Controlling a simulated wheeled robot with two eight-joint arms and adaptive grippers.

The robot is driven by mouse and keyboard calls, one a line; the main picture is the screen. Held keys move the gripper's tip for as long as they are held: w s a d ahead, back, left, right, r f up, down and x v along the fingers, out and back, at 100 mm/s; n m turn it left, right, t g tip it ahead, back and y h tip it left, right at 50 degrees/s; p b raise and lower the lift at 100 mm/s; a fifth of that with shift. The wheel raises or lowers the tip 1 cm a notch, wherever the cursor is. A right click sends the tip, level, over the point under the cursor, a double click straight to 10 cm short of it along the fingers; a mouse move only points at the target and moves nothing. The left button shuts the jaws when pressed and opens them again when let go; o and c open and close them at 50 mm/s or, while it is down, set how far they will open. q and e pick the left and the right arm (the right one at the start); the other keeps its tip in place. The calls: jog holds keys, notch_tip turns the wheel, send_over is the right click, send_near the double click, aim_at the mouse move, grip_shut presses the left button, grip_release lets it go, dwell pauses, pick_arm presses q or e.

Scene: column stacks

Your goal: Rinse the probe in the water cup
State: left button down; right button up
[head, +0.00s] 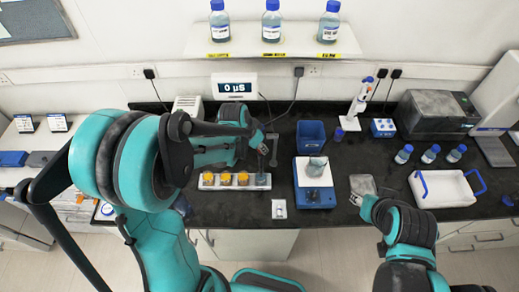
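A slim grey probe (273,151) stands roughly upright at the fingers of my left gripper (264,142), which appears shut on it. The probe's lower end is above or behind a row holder (208,186); I cannot tell if it touches anything. The holder carries several orange-yellow cups and, at its right end, a blue-grey cup (262,181) that may be the water cup. The meter (235,86) reads 0 µS. My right gripper (366,205) is low at the bench's front edge, by a small clear dish (362,184); its finger opening is unclear.
A blue stirrer or scale (315,196) bears a glass beaker (316,166), with a blue bin (311,134) behind it. A white tray (443,189) with blue handles and several small bottles (429,154) stand to the right. A small white item (279,209) lies at the front.

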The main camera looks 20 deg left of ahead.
pick_arm(q)
notch_tip(320, 180, up, 2)
jog(key=shift+r+p, duration=0.25)
jog(key=shift+p, duration=0.1)
jog(key=shift+w, duration=0.1)
pick_arm(e)
jog(key=shift+w+r, duration=0.1)
jog(key=shift+r, duration=0.5)
pick_arm(q)
jog(key=c, duration=1.3)
grip_release()
jog(key=v, duration=1.2)
